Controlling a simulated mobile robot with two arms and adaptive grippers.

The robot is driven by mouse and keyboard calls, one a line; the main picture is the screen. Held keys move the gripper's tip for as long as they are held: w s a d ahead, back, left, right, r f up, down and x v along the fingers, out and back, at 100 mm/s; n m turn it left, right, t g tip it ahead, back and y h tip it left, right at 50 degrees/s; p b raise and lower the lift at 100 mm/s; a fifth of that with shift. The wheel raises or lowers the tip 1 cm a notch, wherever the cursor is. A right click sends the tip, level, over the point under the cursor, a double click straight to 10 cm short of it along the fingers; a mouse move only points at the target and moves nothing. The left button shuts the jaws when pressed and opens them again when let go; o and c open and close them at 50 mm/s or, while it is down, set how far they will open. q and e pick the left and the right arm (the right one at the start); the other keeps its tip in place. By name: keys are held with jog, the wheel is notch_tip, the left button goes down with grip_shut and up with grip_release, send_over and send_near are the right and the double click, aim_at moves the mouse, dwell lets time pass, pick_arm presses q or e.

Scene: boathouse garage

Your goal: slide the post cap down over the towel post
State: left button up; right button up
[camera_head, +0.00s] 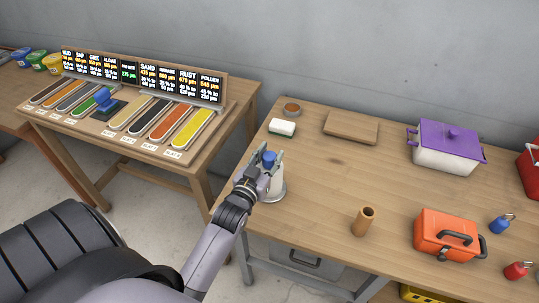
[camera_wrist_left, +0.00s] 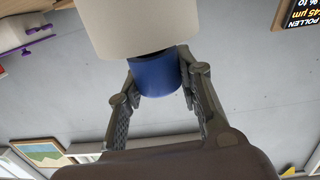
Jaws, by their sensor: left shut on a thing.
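The blue post cap (camera_head: 268,158) is between the fingertips of my left gripper (camera_head: 266,162), which is shut on it. In the left wrist view the cap (camera_wrist_left: 161,76) sits between the two fingers (camera_wrist_left: 160,88), against the end of the pale towel roll (camera_wrist_left: 145,25), with a narrow dark band between them. The post itself is hidden by the roll, cap and gripper. I cannot tell how far the cap is over it. My right gripper is not in view.
The middle of the table is clear. A display table (camera_head: 130,115) stands left.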

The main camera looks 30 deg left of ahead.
pick_arm(q)
jog(key=shift+f, duration=0.15)
jog(key=o, duration=1.1)
dwell(0.3)
